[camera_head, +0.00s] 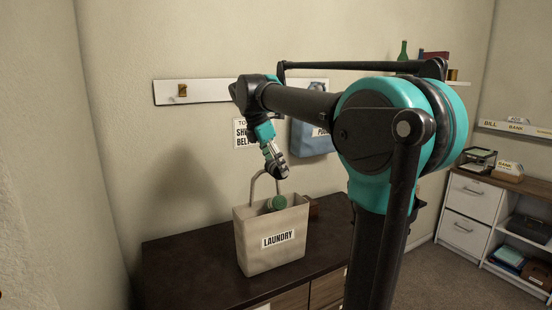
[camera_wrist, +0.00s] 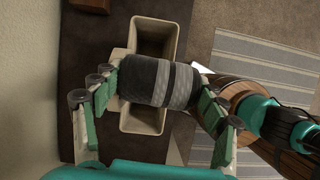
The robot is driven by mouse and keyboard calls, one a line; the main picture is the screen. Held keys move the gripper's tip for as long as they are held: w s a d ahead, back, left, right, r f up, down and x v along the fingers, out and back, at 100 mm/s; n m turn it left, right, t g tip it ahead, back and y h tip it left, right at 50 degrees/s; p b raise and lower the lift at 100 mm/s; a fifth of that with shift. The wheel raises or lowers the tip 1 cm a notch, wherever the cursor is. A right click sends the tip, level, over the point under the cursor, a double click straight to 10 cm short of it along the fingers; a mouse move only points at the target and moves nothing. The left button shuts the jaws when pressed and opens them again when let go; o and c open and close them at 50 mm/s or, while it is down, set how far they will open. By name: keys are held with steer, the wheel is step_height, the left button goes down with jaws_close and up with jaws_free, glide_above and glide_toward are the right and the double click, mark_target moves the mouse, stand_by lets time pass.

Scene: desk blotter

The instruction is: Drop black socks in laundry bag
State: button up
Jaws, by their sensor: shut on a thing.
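The black socks are a dark rolled bundle with grey bands (camera_wrist: 160,82), held crosswise between the fingers of my gripper (camera_wrist: 158,90) in the wrist view. In the head view the dark bundle (camera_head: 281,172) hangs from my gripper (camera_head: 272,155), just above the laundry bag (camera_head: 270,240). The bag is beige, labelled LAUNDRY, and stands upright with its handle raised. In the wrist view its open mouth (camera_wrist: 155,38) lies behind and below the bundle, which hides its middle.
A green rounded thing (camera_head: 277,203) shows at the bag's mouth. The dark cabinet top (camera_head: 190,255) is clear left of the bag. A blue bag (camera_head: 309,138) hangs on the wall behind. A drawer unit (camera_head: 470,210) stands at the right.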

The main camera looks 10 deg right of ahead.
steer(key=shift+f, duration=0.4)
steer(key=o, duration=1.2)
steer(key=shift+o, duration=0.2)
steer(key=shift+r, duration=0.15)
steer(key=v, duration=1.1)
steer(key=shift+a+r, duration=0.2)
steer(key=shift+r, duration=0.1)
steer(key=shift+s, duration=0.1)
